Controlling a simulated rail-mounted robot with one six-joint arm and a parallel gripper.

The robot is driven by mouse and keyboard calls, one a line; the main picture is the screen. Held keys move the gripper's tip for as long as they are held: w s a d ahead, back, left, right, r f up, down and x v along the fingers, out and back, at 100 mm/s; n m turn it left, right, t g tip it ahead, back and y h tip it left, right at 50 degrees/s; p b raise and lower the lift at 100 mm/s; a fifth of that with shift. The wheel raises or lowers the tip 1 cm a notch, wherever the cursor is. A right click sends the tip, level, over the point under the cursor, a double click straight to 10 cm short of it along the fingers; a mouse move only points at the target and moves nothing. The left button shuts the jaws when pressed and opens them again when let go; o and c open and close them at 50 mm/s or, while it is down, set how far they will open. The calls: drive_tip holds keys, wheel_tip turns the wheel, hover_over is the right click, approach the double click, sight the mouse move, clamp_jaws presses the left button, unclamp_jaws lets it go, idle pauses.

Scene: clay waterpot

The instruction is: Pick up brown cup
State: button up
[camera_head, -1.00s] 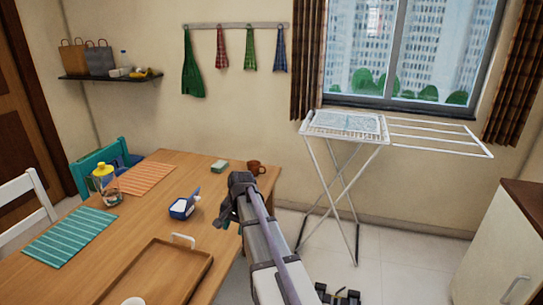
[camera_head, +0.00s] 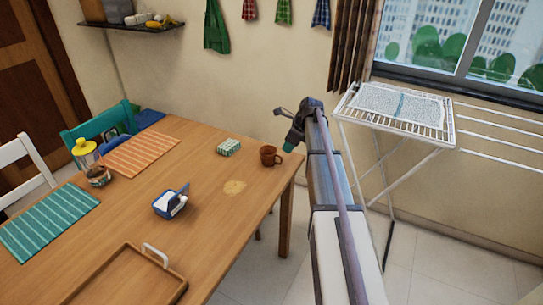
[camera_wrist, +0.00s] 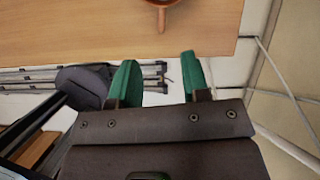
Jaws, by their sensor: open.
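The brown cup (camera_head: 268,157) stands upright near the far right corner of the wooden table (camera_head: 215,215), its handle toward my arm. My gripper (camera_head: 285,130) is just right of and beyond the cup in the head view, apart from it. In the wrist view, my gripper's two green fingertips (camera_wrist: 158,75) are spread with nothing between them. The brown cup (camera_wrist: 172,8) is partly cut off at the top edge there, its handle pointing down toward the gap between the fingers.
A patterned small box (camera_head: 228,147) sits left of the cup. A blue dish (camera_head: 170,203), a wooden tray (camera_head: 130,280), striped placemats and a yellow-topped jar (camera_head: 85,152) are farther left. A white drying rack (camera_head: 400,112) stands right of the table.

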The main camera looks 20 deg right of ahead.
drive_tip(key=b, duration=0.5)
approach(280, 168)
drive_tip(key=shift+w+a+f, duration=0.6)
drive_tip(key=shift+w+f, duration=0.05)
drive_tip(key=shift+w, duration=0.1)
drive_tip(key=shift+w+a+f+b, duration=0.1)
drive_tip(key=shift+w+f+b, duration=0.05)
drive_tip(key=shift+f+b, duration=0.2)
drive_tip(key=shift+r, duration=0.2)
drive_tip(key=b+x, duration=0.4)
drive_tip(key=x, duration=0.1)
drive_tip(key=shift+f+b, duration=0.2)
drive_tip(key=shift+b, duration=0.15)
drive_tip(key=shift+r, duration=0.2)
clamp_jaws()
